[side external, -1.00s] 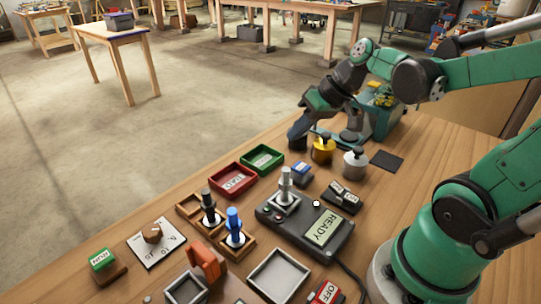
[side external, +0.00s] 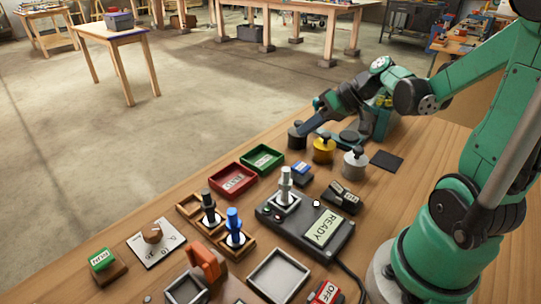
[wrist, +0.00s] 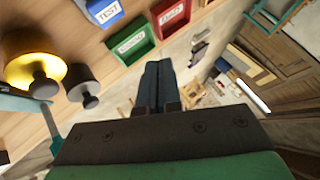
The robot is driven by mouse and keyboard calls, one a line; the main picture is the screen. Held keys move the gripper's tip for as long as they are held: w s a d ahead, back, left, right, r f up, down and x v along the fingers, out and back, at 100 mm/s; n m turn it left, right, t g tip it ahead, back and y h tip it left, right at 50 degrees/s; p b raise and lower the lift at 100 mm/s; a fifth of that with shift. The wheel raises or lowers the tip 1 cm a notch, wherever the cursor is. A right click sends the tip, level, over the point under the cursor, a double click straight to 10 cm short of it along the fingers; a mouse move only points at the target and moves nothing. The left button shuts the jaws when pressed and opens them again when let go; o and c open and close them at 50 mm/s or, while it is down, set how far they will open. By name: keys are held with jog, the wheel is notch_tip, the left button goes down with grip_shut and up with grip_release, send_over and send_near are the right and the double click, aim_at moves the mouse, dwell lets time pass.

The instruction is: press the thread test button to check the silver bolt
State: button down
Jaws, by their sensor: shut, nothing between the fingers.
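The silver bolt (side external: 285,181) stands upright in the socket of the dark tester box (side external: 325,245), whose screen reads READY. A small blue block (side external: 302,174) sits behind the box. In the wrist view, a blue block (wrist: 103,12) labelled TEST shows at the top edge. My gripper (side external: 303,130) is shut and empty at the far side of the table, close by a black knobbed weight (side external: 296,141) and well away from the blue block. Its closed fingers (wrist: 158,85) also show in the wrist view. The bolt is out of the wrist view.
Yellow (side external: 323,152) and silver (side external: 355,164) knobbed weights stand between my gripper and the tester. Green (side external: 263,158) and red (side external: 234,180) trays lie left of the blue block. Black and blue bolts (side external: 234,226) stand in wooden holders. A black block (side external: 343,195) sits right of the bolt.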

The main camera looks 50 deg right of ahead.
aim_at(305, 167)
jog(key=shift+f, duration=3.25)
jog(key=shift+f, duration=0.4)
jog(key=shift+r, duration=0.45)
jog(key=shift+r, duration=2.5)
jog(key=shift+a, duration=0.1)
